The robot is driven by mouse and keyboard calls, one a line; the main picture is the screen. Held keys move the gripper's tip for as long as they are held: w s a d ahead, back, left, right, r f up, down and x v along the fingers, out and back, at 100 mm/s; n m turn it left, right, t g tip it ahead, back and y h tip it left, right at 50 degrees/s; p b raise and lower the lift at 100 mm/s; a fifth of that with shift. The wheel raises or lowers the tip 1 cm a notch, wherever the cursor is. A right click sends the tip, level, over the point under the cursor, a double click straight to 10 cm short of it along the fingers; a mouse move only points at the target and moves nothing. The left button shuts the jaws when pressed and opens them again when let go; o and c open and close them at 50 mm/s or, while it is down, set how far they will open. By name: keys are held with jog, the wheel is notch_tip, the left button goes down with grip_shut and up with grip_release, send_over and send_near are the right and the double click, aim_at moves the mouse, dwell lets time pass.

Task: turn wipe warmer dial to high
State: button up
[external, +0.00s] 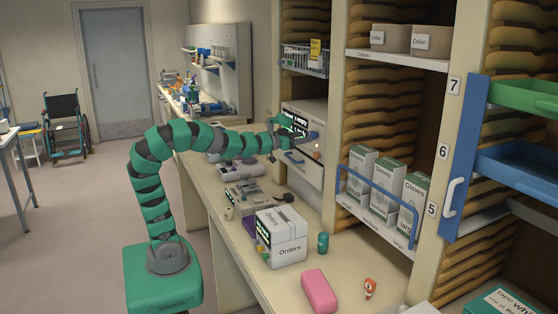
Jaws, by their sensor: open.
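The wipe warmer appears to be the pale box-like unit (306,171) set into the shelving beyond the counter. It has a dark front panel with small light lettering. A small blue knob (313,135), which looks like the dial, sits at the right of that panel. Its pointer setting is too small to read. My green and grey arm reaches across the counter from the left. My gripper (291,128) is open in front of the panel, a little left of the knob. It partly covers the panel, and I cannot tell whether it touches anything.
Below my arm, the counter (249,289) carries several devices, a white "Orders" box (281,238), a teal container (323,242), a pink block (319,291) and a small orange figure (370,288). Glove boxes (385,190) stand behind a blue rail (377,203) at right.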

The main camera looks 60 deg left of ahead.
aim_at(314, 135)
jog(key=shift+w, duration=1.8)
jog(key=c, duration=1)
